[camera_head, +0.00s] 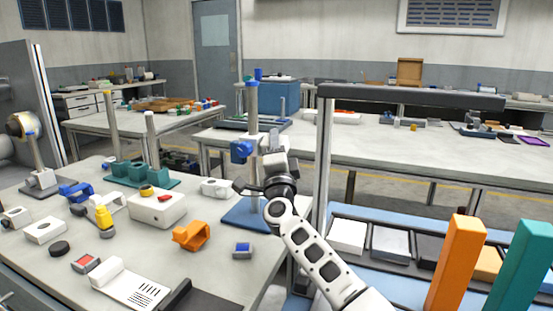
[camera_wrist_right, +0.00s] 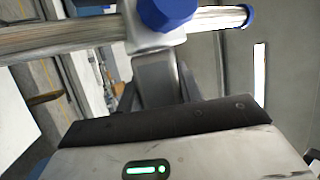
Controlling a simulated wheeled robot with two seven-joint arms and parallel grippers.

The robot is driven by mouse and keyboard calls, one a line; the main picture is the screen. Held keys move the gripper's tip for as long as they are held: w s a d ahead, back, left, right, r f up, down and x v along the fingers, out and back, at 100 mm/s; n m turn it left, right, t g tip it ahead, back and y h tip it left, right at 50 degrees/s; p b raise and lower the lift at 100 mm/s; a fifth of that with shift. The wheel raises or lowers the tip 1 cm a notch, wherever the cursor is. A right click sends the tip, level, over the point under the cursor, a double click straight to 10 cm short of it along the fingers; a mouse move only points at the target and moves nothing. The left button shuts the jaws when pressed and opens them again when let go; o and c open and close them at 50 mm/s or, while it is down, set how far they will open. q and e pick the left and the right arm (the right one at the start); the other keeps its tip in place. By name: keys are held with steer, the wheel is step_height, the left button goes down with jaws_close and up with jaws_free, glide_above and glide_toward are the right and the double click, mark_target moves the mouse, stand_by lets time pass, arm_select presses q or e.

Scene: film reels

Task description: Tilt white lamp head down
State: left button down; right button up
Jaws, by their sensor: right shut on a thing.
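A stand with a blue base (camera_head: 243,212) and a metal post (camera_head: 252,115) with a blue cap is on the near table. A blue knob (camera_head: 240,150) and a white piece (camera_head: 274,140), apparently the lamp head, are on the post. My right gripper (camera_head: 275,165) is shut on this piece, beside the post. In the right wrist view a white clamp block (camera_wrist_right: 155,38) with a blue knob (camera_wrist_right: 167,12) sits on the post, and a grey-white part (camera_wrist_right: 158,80) runs from it between my fingers. Its exact tilt is hard to tell. My left gripper is out of view.
Near the stand are an orange holder (camera_head: 192,236), a white box (camera_head: 157,208), a small blue-grey block (camera_head: 242,250) and a white part (camera_head: 216,188). A grey upright (camera_head: 323,165) stands right of my gripper. Orange (camera_head: 457,262) and teal (camera_head: 522,265) blocks stand at lower right.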

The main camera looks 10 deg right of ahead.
steer(key=o, duration=1)
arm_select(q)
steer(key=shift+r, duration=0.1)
arm_select(e)
steer(key=shift+s+f+p, duration=0.1)
steer(key=shift+s+p, duration=0.25)
steer(key=shift+p, duration=0.15)
arm_select(q)
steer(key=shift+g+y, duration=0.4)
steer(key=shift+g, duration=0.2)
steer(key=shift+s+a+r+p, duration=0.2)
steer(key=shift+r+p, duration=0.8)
steer(key=shift+p, duration=1.5)
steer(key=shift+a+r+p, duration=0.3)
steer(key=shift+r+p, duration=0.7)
steer(key=shift+p, duration=1.5)
arm_select(e)
steer(key=shift+s+a+f, duration=0.35)
steer(key=shift+s+a, duration=0.05)
steer(key=shift+s, duration=2.2)
steer(key=shift+s+a+f, duration=0.3)
steer(key=shift+s+a, duration=0.15)
steer(key=shift+s, duration=2.15)
steer(key=shift+s+a+f, duration=0.35)
steer(key=shift+s+a, duration=0.05)
steer(key=shift+s, duration=2.2)
